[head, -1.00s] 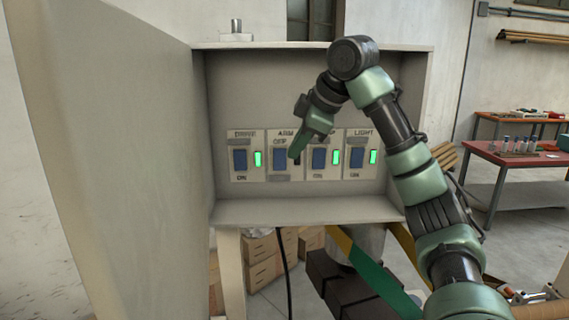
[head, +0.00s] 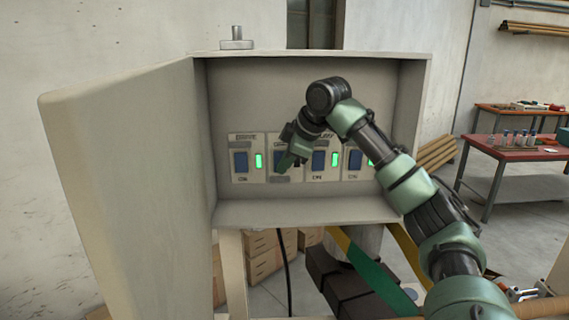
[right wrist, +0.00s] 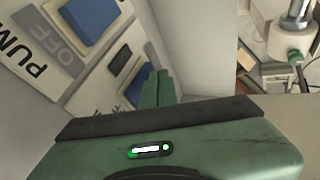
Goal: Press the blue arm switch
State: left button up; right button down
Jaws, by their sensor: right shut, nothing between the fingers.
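The blue arm switch (right wrist: 134,84) is the second from the left on the panel in the open cabinet. In the head view my right gripper (head: 284,164) covers most of it. The gripper is shut and empty, its fingertips at the switch's face; whether they touch it I cannot tell. In the right wrist view the fingertips (right wrist: 155,88) stand beside the switch. The small indicator (right wrist: 122,62) next to the switch is dark. My left gripper is not in view.
The blue drive switch (head: 240,162) is left of the gripper. The pump switch (head: 318,162) and light switch (head: 355,159) are to its right. Their visible indicators glow green. The cabinet door (head: 130,180) stands open at the left. A red-topped table (head: 515,150) is far right.

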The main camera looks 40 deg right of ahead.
jog(key=shift+w+d+t+b, duration=0.15)
jog(key=shift+t+b, duration=0.25)
jog(key=shift+b, duration=0.25)
